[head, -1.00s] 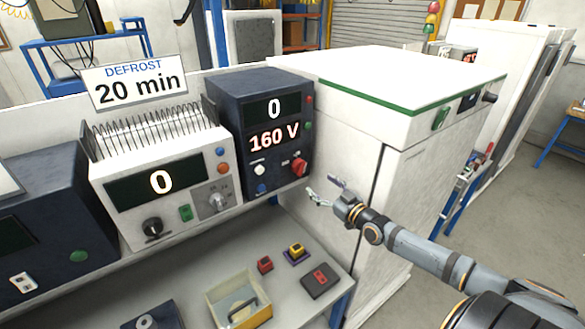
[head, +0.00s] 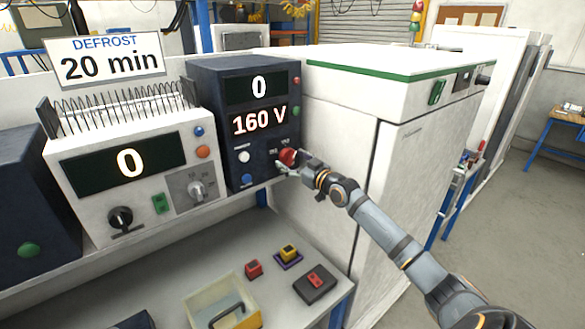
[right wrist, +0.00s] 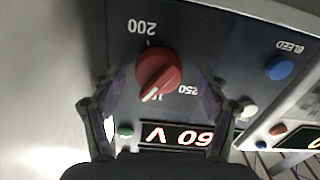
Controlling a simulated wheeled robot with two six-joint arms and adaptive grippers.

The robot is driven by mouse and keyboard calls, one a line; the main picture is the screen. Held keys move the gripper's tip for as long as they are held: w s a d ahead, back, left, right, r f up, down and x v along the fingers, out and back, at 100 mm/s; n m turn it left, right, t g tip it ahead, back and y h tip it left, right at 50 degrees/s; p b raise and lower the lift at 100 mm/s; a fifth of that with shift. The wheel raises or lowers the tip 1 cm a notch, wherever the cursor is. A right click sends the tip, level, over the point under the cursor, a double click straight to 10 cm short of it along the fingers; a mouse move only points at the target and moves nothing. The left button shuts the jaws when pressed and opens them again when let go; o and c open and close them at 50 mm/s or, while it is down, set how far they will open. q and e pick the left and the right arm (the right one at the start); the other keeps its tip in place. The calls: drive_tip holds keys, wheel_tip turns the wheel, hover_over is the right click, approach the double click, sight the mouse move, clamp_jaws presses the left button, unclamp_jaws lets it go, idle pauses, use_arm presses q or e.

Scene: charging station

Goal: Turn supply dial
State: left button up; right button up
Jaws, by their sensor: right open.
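The supply dial (head: 287,156) is a red knob at the lower right of the dark blue supply box (head: 215,110), whose displays read 0 and 160 V. My right gripper (head: 284,165) is at the dial, partly covering it. In the right wrist view the dial (right wrist: 158,68) sits between the two spread fingertips of the open right gripper (right wrist: 158,90), with a gap on each side. The dial's white mark points down-left there; labels 200 and 250 show, and another is partly hidden. My left gripper is not in view.
A white unit (head: 130,165) with display 0 and a DEFROST 20 min sign (head: 108,60) stand left. A white cabinet (head: 400,80) stands right, close behind my arm. Below are a tray (head: 222,300), a red button (head: 254,268) and a dark switch box (head: 315,285).

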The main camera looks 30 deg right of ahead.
drive_tip(key=shift+d, duration=0.1)
drive_tip(key=shift+c, duration=0.7)
drive_tip(key=c, duration=1)
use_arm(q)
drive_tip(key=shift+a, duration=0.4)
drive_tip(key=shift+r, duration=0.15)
use_arm(e)
drive_tip(key=shift+m, duration=0.3)
use_arm(q)
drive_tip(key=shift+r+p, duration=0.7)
drive_tip(key=shift+p, duration=0.1)
use_arm(e)
drive_tip(key=shift+m, duration=2.5)
drive_tip(key=o, duration=1.1)
